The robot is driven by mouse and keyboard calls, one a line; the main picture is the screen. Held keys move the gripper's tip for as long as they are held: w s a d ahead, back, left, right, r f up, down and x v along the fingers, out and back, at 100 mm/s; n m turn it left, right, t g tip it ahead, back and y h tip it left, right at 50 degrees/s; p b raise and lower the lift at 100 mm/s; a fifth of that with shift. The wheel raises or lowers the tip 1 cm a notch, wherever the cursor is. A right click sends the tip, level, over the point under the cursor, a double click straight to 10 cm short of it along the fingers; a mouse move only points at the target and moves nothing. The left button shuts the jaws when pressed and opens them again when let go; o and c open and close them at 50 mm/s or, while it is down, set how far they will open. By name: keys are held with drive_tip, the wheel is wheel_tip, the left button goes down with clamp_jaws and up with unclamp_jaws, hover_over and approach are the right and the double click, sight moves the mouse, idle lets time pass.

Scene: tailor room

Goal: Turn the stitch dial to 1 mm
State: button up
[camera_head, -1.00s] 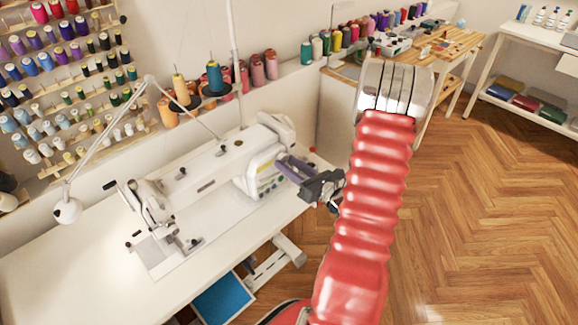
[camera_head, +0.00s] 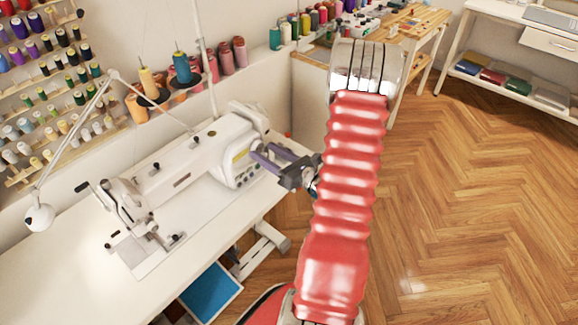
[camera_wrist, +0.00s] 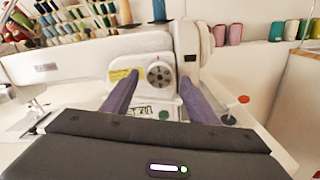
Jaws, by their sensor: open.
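The white sewing machine (camera_head: 190,155) stands on a white table at the left of the head view. The marks are too small to read. My gripper (camera_wrist: 160,78) is open, with one purple finger on each side of the dial as seen from the wrist. I cannot tell whether either finger touches it. In the head view my gripper (camera_head: 262,155) is at the machine's right end and hides the dial.
A white lamp (camera_head: 39,215) and racks of thread spools are at the left. Thread cones stand behind the machine. A small red knob (camera_wrist: 243,99) is right of my fingers in the wrist view. The wooden floor (camera_head: 470,200) at the right is clear.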

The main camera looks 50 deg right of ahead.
drive_tip(key=s, duration=1.3)
drive_tip(key=shift+d, duration=0.15)
drive_tip(key=shift+f, duration=0.1)
idle(0.4)
